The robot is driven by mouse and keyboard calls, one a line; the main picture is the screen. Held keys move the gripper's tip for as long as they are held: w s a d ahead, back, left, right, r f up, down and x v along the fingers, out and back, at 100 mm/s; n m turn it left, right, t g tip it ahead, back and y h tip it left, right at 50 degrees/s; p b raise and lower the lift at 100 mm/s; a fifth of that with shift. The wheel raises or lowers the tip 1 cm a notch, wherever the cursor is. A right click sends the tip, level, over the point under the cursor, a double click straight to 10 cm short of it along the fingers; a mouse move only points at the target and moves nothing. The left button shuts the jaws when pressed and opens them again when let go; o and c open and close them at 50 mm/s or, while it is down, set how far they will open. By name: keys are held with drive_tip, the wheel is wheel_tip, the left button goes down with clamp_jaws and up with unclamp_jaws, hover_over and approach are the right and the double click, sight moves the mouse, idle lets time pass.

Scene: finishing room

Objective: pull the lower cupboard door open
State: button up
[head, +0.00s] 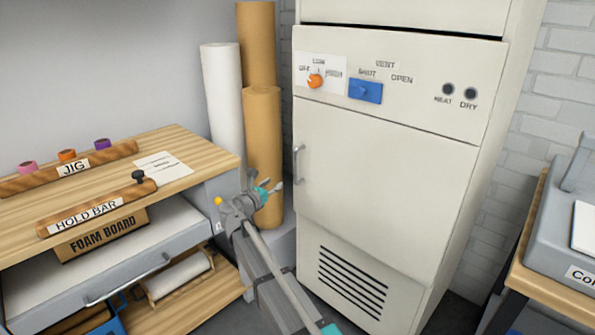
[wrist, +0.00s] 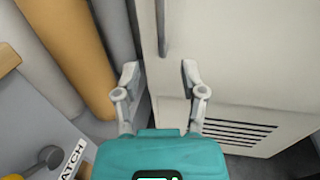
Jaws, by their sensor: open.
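The lower cupboard door (head: 385,180) is a plain cream panel on the tall cabinet, and it looks shut. Its grey vertical handle (head: 298,163) is at the door's left edge. My gripper (head: 267,184) is to the left of the handle and a little below it in the head view, apart from it. In the wrist view the gripper (wrist: 159,72) is open and empty. There the handle (wrist: 162,28) lies beyond the fingertips, in line with the gap between them. The door (wrist: 225,45) fills the upper right of that view.
Tall tan and white rolls (head: 263,150) stand left of the cabinet. A vent grille (head: 352,283) is below the door. Another bench (head: 555,290) stands at the right.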

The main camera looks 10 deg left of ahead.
sight(295, 167)
drive_tip(key=shift+d, duration=0.1)
drive_tip(key=x, duration=1.3)
drive_tip(key=shift+w+d, duration=0.1)
drive_tip(key=shift+w, duration=0.3)
clamp_jaws()
